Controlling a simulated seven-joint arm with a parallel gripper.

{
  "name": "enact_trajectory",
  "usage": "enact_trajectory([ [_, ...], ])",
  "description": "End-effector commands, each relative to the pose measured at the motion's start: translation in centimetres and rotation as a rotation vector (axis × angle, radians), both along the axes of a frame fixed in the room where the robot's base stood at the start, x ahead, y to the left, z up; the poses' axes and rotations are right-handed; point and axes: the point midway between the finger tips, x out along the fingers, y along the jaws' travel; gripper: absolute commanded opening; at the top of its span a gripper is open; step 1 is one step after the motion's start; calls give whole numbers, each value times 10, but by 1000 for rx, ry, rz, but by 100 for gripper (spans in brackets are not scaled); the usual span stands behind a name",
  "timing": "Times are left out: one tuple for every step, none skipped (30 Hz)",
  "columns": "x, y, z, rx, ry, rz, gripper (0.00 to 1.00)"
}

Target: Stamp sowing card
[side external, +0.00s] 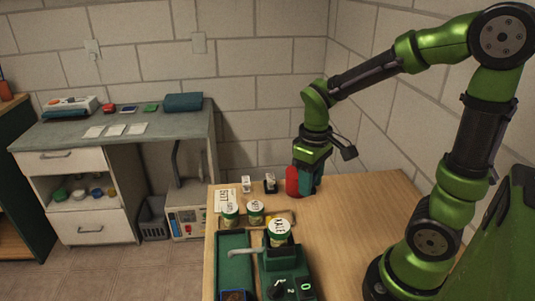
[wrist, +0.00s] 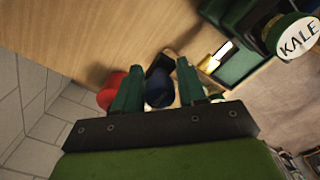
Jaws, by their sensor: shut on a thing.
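My gripper (side external: 307,180) is low over the far part of the wooden table, its green fingers pointing down. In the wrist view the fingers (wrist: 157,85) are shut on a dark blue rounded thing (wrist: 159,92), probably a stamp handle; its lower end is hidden. A red rounded thing (side external: 292,181) stands just left of the fingers; it also shows in the wrist view (wrist: 110,91), beside the left finger. A white printed card (side external: 224,199), perhaps the sowing card, is at the table's far left corner. Two small black-and-white items (side external: 246,184) (side external: 270,183) stand between card and gripper.
Several white-lidded green pots stand in front of the card, one marked KALE (side external: 279,231). A green tray (side external: 233,247) and a green device with dials (side external: 287,270) fill the table's left front. The wooden table (side external: 350,215) is clear right of them. A side cabinet stands at left.

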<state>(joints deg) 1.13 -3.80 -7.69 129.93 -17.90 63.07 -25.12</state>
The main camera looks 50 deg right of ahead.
Motion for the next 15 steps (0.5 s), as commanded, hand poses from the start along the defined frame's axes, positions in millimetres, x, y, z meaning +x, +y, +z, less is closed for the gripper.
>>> enact_trajectory([
  [11, 1, 2, -1, 2, -1, 21],
  [17, 1, 3, -1, 2, -2, 21],
  [25, 2, 4, -2, 1, -3, 21],
  [32, 2, 5, -2, 2, -4, 21],
  [39, 3, 6, -2, 2, -4, 21],
  [49, 5, 7, -2, 2, -5, 21],
  [57, 6, 8, -3, 2, -5, 21],
  [66, 7, 9, -3, 3, -5, 21],
  [79, 9, 10, -4, 3, -6, 21],
  [89, 11, 10, -4, 3, -6, 21],
  [100, 14, 10, -4, 4, -6, 21],
  [115, 18, 9, -5, 4, -5, 21],
  [127, 21, 9, -4, 5, -5, 21],
  [138, 25, 8, -4, 4, -4, 21],
  [152, 30, 6, -4, 5, -4, 21],
])
